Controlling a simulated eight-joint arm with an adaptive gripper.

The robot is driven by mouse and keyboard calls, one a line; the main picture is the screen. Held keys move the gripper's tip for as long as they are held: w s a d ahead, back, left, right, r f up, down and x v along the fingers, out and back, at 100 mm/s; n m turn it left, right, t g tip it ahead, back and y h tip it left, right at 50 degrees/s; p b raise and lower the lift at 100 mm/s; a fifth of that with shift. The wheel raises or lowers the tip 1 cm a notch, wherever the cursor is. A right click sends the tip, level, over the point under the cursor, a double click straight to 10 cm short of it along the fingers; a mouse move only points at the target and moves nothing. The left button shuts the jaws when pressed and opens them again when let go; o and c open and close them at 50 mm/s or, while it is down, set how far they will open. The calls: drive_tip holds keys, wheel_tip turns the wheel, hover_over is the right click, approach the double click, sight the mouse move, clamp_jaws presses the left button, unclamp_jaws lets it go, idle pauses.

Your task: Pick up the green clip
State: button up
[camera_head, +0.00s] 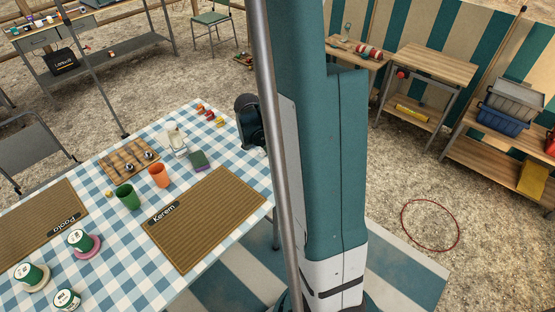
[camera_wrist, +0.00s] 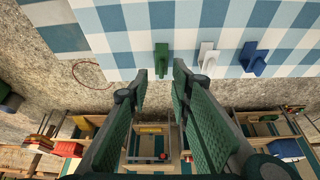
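The green clip (camera_wrist: 161,58) lies on the blue and white checked cloth (camera_wrist: 125,48) near its edge in the wrist view. A white clip (camera_wrist: 207,53) and a blue clip (camera_wrist: 252,56) lie in a row to its right. My gripper (camera_wrist: 160,72) is open and empty, its two fingers spread. The green clip shows in line with the gap between the fingertips, just beyond them; whether they are level with it I cannot tell. I cannot make out the clips in the head view, where my own column covers part of the scene.
In the head view the checked table (camera_head: 222,251) holds a green cup (camera_head: 127,196), an orange cup (camera_head: 159,176), brown mats (camera_head: 205,225), a wooden board (camera_head: 120,158) and several tins. A red hoop (camera_head: 430,225) lies on the gravel. Wooden shelves (camera_head: 437,63) stand at the right.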

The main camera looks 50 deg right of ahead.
sight(276, 159)
drive_tip(key=shift+b+x, duration=0.8)
drive_tip(key=shift+x, duration=1.6)
drive_tip(key=shift+w, duration=0.15)
drive_tip(key=shift+c, duration=0.6)
drive_tip(key=c, duration=0.4)
